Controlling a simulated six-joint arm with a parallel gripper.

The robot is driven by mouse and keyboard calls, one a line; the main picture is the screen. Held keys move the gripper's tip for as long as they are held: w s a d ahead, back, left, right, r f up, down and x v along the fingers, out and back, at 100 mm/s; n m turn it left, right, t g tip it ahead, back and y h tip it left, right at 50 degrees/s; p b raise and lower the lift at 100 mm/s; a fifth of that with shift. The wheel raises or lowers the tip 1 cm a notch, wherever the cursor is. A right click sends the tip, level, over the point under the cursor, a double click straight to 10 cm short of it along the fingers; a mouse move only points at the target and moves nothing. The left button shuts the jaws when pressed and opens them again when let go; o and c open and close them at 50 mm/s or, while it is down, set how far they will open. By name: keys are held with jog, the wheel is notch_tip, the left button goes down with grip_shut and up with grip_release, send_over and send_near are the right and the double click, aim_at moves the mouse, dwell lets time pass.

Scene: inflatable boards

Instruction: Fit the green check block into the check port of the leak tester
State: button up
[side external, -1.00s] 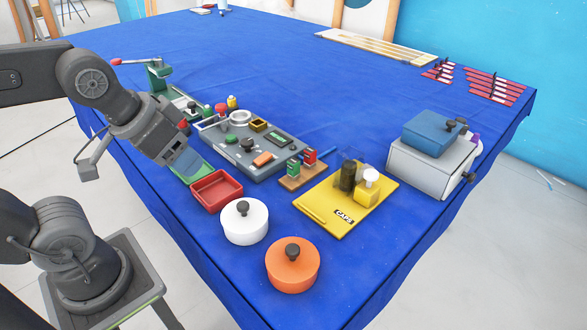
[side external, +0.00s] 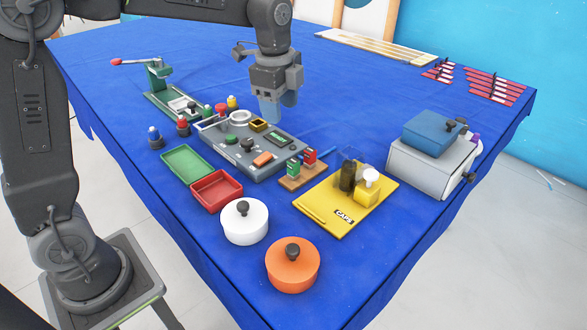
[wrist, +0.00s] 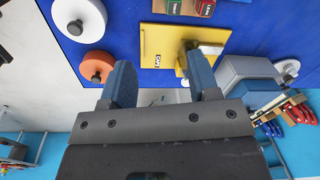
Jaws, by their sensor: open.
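The green check block (side external: 293,168) stands upright beside a red block (side external: 310,156) on a small wooden stand (side external: 303,181), right of the leak tester. In the wrist view the green block (wrist: 175,6) is at the top edge, partly cut off. The grey leak tester (side external: 232,160) lies on the blue cloth. A square yellow-rimmed socket (side external: 257,125) is on its top; I cannot tell for sure that this is the check port. My gripper (side external: 274,116) is open and empty, pointing down near the tester's back right side. Its two blue fingers (wrist: 161,85) show apart in the wrist view.
A yellow caps board (side external: 325,202) with bottles stands right of the stand. A red tray (side external: 217,190), green tray (side external: 188,165), white pot (side external: 245,226) and orange pot (side external: 292,268) are in front. A grey case (side external: 425,170) is at right. The back cloth is mostly clear.

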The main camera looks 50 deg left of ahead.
aim_at(294, 161)
jog(key=w+f+m, duration=0.1)
jog(key=f, duration=0.4)
jog(key=w+f+m, duration=0.1)
jog(key=f, duration=0.5)
jog(key=w+f+m+g, duration=0.1)
jog(key=f, duration=0.4)
jog(key=shift+w+f, duration=0.35)
jog(key=shift+w, duration=0.05)
grip_shut()
